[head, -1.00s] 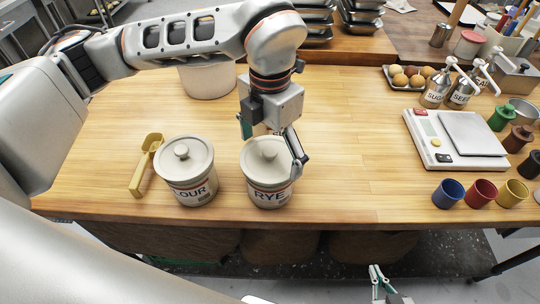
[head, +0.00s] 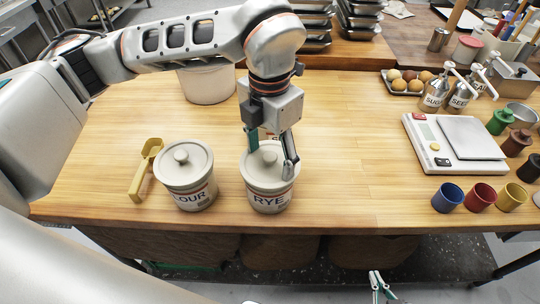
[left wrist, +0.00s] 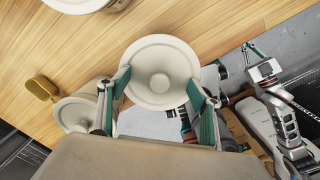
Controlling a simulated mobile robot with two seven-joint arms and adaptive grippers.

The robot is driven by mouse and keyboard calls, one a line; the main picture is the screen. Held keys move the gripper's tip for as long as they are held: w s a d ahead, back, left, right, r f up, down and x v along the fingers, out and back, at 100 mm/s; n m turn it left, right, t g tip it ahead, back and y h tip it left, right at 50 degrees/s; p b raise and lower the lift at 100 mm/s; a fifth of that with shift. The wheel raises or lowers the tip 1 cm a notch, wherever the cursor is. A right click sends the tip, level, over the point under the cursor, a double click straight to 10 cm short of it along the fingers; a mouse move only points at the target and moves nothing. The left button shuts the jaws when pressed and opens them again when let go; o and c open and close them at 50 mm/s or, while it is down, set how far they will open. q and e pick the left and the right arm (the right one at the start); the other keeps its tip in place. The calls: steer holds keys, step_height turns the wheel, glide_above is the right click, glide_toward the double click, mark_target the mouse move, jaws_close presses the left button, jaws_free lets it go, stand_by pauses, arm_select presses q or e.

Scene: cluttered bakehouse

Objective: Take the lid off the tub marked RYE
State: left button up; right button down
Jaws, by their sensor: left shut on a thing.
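The RYE tub (head: 268,201) is a white crock near the table's front edge, with its white knobbed lid (head: 259,158) seated on top as far as I can see. My left gripper (head: 271,154) points down over it, one finger at each side of the lid. In the left wrist view the round lid (left wrist: 160,58) lies between the two green-padded fingers, which are shut on it. The arm hides part of the lid in the head view. My right gripper (head: 377,281) is low at the bottom edge, off the table, apparently empty; its finger gap is unclear.
The lidded FLOUR tub (head: 190,196) stands close to the left, with a yellow scoop (head: 146,172) beyond it. A large white container (head: 208,86) is behind. A scale (head: 455,143) and coloured cups (head: 480,194) are at the right. The table's middle right is clear.

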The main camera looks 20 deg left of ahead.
mark_target(269, 156)
arm_select(q)
steer(key=shift+s, duration=0.1)
steer(key=c, duration=0.3)
steer(key=shift+a+r, duration=0.1)
steer(key=shift+r, duration=0.4)
jaws_close()
step_height(269, 156, up, 22)
steer(key=p, duration=0.2)
steer(key=shift+f, duration=0.25)
